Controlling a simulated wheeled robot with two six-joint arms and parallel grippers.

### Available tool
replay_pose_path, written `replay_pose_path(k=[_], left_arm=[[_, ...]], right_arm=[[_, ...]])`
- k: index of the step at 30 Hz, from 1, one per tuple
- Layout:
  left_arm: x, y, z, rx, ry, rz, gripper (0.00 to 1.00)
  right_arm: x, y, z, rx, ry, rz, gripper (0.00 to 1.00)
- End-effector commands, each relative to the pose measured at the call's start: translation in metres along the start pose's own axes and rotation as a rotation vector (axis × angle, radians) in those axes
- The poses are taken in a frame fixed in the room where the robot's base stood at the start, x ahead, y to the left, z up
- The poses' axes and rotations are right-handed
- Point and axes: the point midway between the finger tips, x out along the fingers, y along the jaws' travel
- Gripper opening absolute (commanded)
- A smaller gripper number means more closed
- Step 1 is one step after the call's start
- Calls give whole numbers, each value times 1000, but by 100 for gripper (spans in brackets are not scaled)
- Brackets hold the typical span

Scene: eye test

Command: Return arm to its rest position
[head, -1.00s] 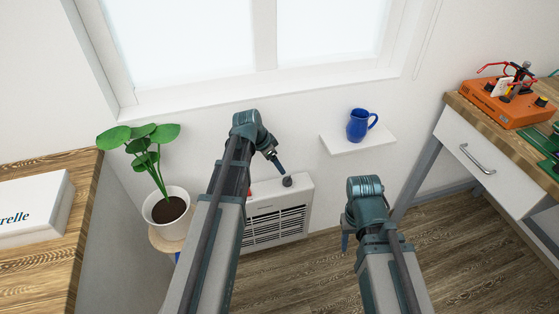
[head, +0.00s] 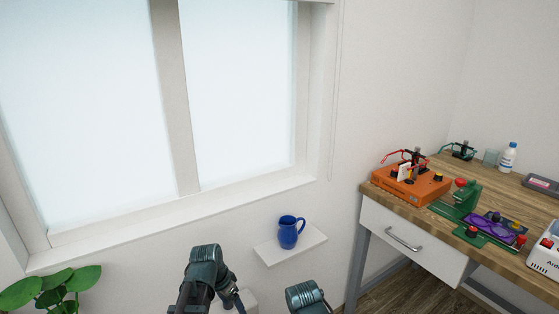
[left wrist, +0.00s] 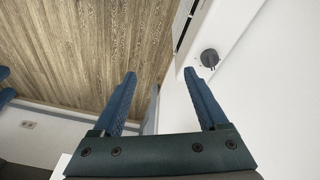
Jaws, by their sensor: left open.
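My left arm's wrist shows at the bottom centre of the head view, with its gripper (head: 241,303) pointing down and partly cut off by the frame edge. In the left wrist view the left gripper (left wrist: 159,73) has its two blue fingers wide apart with nothing between them. My right arm (head: 307,297) shows only as a teal joint at the bottom edge of the head view. Two blue tips at the left edge of the left wrist view look like my right gripper (left wrist: 5,86), mostly cut off.
A white heater with a dark knob (left wrist: 209,58) is near the left gripper. A blue mug (head: 290,232) stands on a small wall shelf (head: 270,254). A plant (head: 50,290) is at lower left. A wooden workbench (head: 385,197) with an orange device (head: 412,186) is at right.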

Motion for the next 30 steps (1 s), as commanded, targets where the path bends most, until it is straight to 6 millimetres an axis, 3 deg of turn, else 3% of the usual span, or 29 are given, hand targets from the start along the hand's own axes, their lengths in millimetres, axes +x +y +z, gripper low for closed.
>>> replay_pose_path(k=[1,6,15,16,30], left_arm=[[2,36,9,-18,-48,-3,76],[6,101,32,-123,-172,-56,76],[-1,168,72,-262,-288,-192,76],[-16,164,64,-266,-285,-188,76],[-113,169,40,-266,-282,-184,76]], right_arm=[[0,0,0,0,0,0,50],[0,0,0,0,0,0,50],[-1,0,0,0,0,0,50],[-16,2,1,0,0,0,50],[-116,11,7,1,0,0,50]])
